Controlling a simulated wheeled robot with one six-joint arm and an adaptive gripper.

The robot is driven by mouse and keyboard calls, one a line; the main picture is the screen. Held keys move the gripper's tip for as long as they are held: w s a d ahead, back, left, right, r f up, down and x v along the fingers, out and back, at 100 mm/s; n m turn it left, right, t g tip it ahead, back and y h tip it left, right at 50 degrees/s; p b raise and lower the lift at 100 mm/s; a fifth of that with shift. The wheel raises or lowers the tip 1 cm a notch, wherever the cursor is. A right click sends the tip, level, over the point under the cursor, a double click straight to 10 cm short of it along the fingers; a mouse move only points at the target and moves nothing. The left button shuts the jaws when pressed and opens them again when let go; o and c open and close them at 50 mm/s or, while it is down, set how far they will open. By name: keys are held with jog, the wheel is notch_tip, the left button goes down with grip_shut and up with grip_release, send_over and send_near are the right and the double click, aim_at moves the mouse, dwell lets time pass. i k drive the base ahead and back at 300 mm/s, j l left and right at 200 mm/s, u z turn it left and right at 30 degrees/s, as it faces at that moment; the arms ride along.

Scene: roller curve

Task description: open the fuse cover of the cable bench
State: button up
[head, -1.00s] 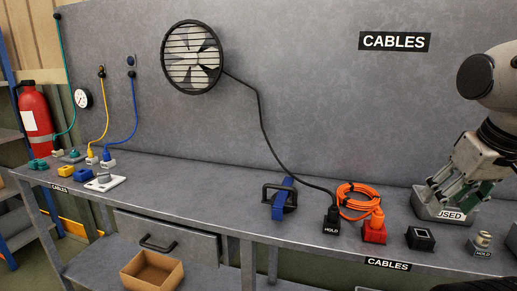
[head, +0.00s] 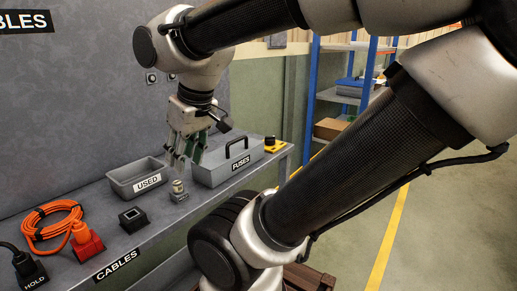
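The fuse cover (head: 229,163) is a grey lid-like box with a black arched handle (head: 237,147) on top and a FUSES label on its front. It sits flat on the bench's right end and looks closed; what is under it is hidden. My gripper (head: 184,163) points down just left of the cover, above and behind a small metal-capped piece (head: 179,187) in a grey holder. Its green-padded fingers look apart, with nothing seen between them. It partly overlaps the cover's left end in the picture; whether it touches cannot be told.
A grey USED tray (head: 137,190) stands left of my gripper. A black square socket (head: 134,220) and an orange cable (head: 52,226) lie further left. A yellow-and-black button box (head: 273,145) is right of the cover. The grey back panel (head: 60,110) stands behind the bench.

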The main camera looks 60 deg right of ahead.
aim_at(218, 166)
jog(key=z, duration=1.2)
jog(key=u, duration=0.45)
